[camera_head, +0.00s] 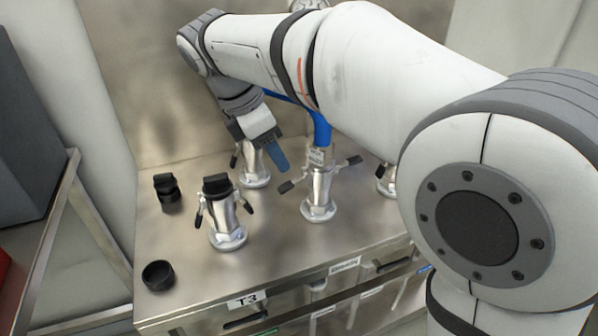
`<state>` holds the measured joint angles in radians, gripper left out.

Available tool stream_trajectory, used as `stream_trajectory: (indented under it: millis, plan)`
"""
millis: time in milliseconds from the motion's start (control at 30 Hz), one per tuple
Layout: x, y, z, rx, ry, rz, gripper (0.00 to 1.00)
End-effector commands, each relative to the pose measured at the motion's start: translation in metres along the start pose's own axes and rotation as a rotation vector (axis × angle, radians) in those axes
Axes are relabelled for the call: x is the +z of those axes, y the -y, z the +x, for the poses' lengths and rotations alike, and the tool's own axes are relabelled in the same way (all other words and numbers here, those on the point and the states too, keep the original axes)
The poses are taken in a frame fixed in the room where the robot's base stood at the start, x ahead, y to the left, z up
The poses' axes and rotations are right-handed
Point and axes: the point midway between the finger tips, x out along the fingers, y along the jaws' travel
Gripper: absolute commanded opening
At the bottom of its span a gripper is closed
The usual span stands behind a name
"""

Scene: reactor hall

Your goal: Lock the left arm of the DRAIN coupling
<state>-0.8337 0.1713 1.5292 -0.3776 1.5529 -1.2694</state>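A metal coupling (319,188) with the blue hose (322,130) in its top stands upright at the middle of the steel bench; I take it as the DRAIN coupling, but its small tag is too small to read. Its left arm (290,185) sticks out to the left with a black grip. Its right arm (347,163) sticks out to the right. My gripper (277,158) points down, above and left of this coupling, apart from its left arm. Blue finger material shows; whether the fingers are open is unclear.
A black-capped coupling (223,215) with both arms down stands to the left. Another coupling (254,168) stands behind, partly hidden by my gripper. One more (387,180) is partly covered by my arm. Loose black caps (158,275) (167,190) lie at the bench's left.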

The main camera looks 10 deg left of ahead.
Motion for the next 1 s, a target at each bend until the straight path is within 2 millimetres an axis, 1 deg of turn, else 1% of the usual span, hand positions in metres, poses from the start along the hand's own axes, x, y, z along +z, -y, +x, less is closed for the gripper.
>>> stream_trajectory:
  millis: [133,300,400,500,633,867,1000]
  plan:
    - [-0.001,-0.001,0.019,-0.001,0.002,-0.006,0.40]
    - [0.001,0.000,0.049,-0.004,0.001,-0.001,0.40]
    - [0.002,0.000,0.063,-0.005,0.001,0.002,0.40]
    - [0.002,-0.001,0.071,-0.003,0.000,0.003,0.40]
    - [0.003,0.000,0.076,-0.003,0.000,0.003,0.40]
    - [0.004,-0.001,0.076,-0.003,0.000,0.004,0.40]
    - [0.004,-0.001,0.076,-0.003,0.000,0.005,0.29]
